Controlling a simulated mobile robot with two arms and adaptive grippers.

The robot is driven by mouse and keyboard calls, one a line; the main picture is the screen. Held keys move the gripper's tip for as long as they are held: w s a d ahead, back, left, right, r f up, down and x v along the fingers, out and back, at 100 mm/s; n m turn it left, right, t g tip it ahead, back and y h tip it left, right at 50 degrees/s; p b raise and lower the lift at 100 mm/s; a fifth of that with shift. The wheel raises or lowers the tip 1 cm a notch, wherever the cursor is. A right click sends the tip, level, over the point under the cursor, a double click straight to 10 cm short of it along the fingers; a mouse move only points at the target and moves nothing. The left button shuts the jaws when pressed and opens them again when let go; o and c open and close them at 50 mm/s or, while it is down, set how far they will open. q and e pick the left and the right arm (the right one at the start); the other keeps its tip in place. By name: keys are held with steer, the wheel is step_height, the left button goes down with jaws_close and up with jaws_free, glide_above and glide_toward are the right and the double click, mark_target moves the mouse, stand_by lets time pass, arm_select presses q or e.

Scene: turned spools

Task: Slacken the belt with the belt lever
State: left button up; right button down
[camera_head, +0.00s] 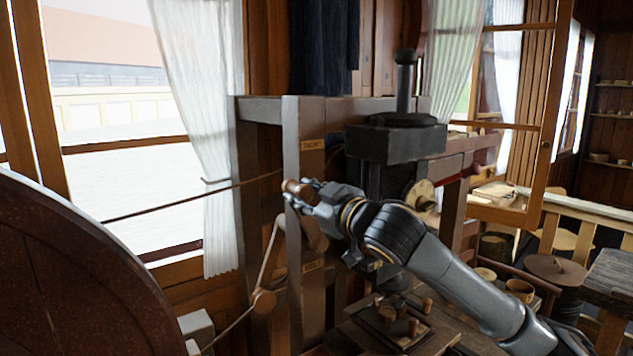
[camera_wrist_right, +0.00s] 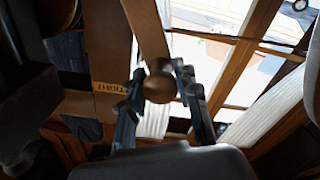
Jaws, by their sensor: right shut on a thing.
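The belt lever's round brown wooden knob (camera_head: 298,188) sits in front of the dark wooden frame post. My right gripper (camera_head: 305,194) is shut on this knob, its arm reaching in from the lower right. In the right wrist view, the gripper's two fingers (camera_wrist_right: 160,88) stand on either side of the knob (camera_wrist_right: 160,87), and the lever's wooden bar (camera_wrist_right: 146,28) runs up from it. The upper label (camera_head: 313,145) reads like "TIGHT"; a lower label (camera_head: 313,266) is too small to read surely. The belt (camera_head: 180,203) runs from the big wheel to the frame. My left gripper is not in view.
A big dark red wheel (camera_head: 70,275) fills the lower left. A wooden roller (camera_head: 264,301) on a slanted arm touches the lower belt run. A dark machine head (camera_head: 395,140) stands beside my right arm. A bench with small pegs (camera_head: 395,325) lies below it.

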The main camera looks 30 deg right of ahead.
steer(key=shift+s+a+f+n+p, duration=0.1)
steer(key=shift+a+f+n+p, duration=0.05)
steer(key=shift+a+f+n, duration=0.85)
steer(key=shift+s+a+f+n+p, duration=0.15)
steer(key=shift+a+f+n, duration=0.6)
steer(key=shift+a, duration=0.4)
steer(key=shift+w, duration=0.1)
steer(key=c, duration=1)
jaws_free()
steer(key=shift+o, duration=0.2)
steer(key=shift+r, duration=0.1)
steer(key=s, duration=0.7)
steer(key=shift+s+d, duration=0.2)
steer(key=shift+s, duration=0.05)
